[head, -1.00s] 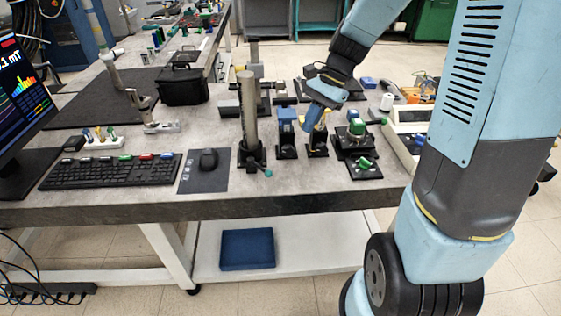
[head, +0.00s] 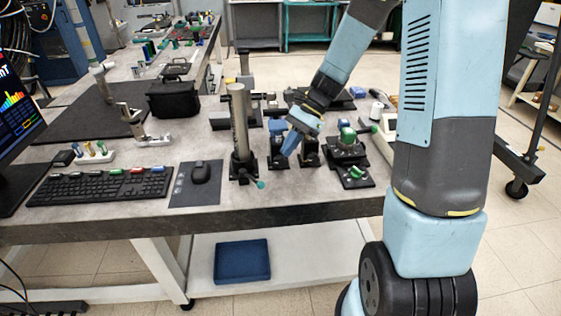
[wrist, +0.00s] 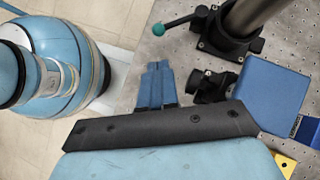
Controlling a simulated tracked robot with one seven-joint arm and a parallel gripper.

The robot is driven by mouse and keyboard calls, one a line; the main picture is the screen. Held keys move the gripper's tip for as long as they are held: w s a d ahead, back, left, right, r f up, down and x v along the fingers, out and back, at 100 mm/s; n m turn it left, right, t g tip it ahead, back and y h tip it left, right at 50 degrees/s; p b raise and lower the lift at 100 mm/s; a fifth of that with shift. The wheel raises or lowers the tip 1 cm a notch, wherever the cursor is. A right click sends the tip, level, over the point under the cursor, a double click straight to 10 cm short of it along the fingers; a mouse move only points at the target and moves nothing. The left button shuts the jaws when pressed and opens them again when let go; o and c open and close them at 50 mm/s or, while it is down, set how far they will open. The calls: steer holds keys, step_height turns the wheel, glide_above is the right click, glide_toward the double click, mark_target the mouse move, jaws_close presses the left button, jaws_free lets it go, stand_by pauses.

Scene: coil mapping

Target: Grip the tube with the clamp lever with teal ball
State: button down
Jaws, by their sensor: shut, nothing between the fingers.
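The tall grey metal tube (head: 239,122) stands upright in a black clamp base (head: 243,168) near the table's front edge. The clamp lever with its teal ball (head: 261,184) points forward and right. In the wrist view the teal ball (wrist: 158,29), lever (wrist: 181,20), clamp base (wrist: 230,38) and lower tube (wrist: 258,16) lie at the top, beyond my fingertips. My gripper (head: 288,153) has blue fingers, to the right of the tube. In the wrist view my gripper (wrist: 157,66) is shut and empty, apart from the lever and tube. The tube's top is outside the wrist view.
A black mount with a blue plate (wrist: 271,92) is close to the right of my fingers. A green-topped device (head: 347,137) stands further right. A mouse (head: 201,172) on a mat and a keyboard (head: 100,186) lie left of the tube. The table's front edge is near.

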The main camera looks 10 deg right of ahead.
mark_target(252, 179)
steer(key=x, duration=0.9)
steer(key=shift+f, duration=0.15)
